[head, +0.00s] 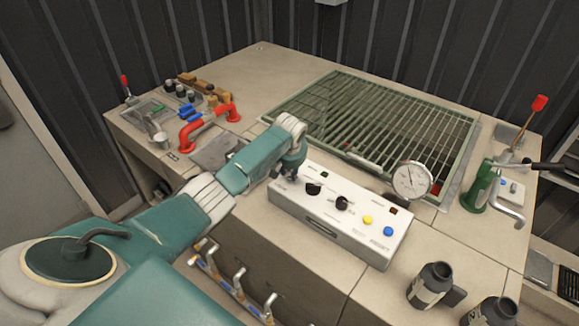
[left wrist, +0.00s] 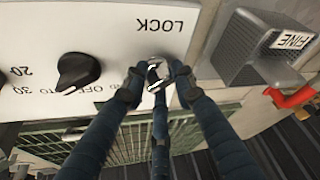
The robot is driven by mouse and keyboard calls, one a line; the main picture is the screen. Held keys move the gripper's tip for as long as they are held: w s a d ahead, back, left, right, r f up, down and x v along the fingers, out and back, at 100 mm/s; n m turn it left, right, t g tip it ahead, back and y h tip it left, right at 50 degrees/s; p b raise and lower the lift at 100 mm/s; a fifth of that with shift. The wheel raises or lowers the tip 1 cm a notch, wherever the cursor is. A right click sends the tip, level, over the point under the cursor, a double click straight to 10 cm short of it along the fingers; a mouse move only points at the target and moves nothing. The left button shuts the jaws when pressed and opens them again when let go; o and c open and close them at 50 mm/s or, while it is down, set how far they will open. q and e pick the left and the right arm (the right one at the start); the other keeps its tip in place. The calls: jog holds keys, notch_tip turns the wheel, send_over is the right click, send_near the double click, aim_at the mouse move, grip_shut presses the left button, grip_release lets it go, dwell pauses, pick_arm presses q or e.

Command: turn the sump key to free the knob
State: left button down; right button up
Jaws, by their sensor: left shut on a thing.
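A white control box (head: 325,231) stands on the bench in the head view, with two black knobs on its top, the nearer-left knob (head: 313,188) and another knob (head: 342,203). In the left wrist view the black knob (left wrist: 77,73) sits by dial markings, and the word LOCK is printed beside the key. My left gripper (head: 291,174) is at the box's left end. Its fingers (left wrist: 157,82) are closed around a small metal key (left wrist: 156,76) at the panel. The fingers partly hide the key, and its exact turn angle is unclear. My right gripper is out of view.
Yellow (head: 368,220) and blue (head: 388,231) buttons are on the box's right side. A round gauge (head: 411,180) and green grate (head: 345,115) lie behind. A red pipe handle (head: 208,125) stands left. A grey block (left wrist: 265,50) labelled FINE is close to the fingers.

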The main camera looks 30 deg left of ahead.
pick_arm(q)
jog(key=n, duration=0.1)
jog(key=w+n, duration=0.1)
jog(key=n, duration=0.1)
jog(key=shift+d+r+y+b, duration=0.15)
jog(key=shift+r+y+b, duration=0.15)
jog(key=shift+y+b, duration=0.1)
jog(key=shift+f+n+g+b, duration=0.1)
jog(key=shift+n+g+b, duration=0.3)
jog(key=shift+n+b, duration=0.4)
jog(key=n+g+b, duration=0.1)
jog(key=n+b, duration=0.1)
jog(key=b, duration=0.2)
jog(key=n+y+b, duration=0.1)
jog(key=n+b, duration=0.2)
jog(key=b, duration=0.1)
jog(key=shift+f+g, duration=0.1)
jog(key=shift+g, duration=0.3)
jog(key=shift+r+n+b, duration=0.2)
jog(key=shift+n+b, duration=0.3)
jog(key=shift+b, duration=0.5)
jog(key=shift+r+g, duration=0.1)
jog(key=shift+g, duration=0.2)
jog(key=shift+a+r, duration=0.1)
jog(key=shift+a, duration=0.1)
jog(key=c, duration=1.4)
grip_release()
jog(key=shift+o, duration=0.2)
jog(key=shift+s+f, duration=0.15)
jog(key=shift+f, duration=0.15)
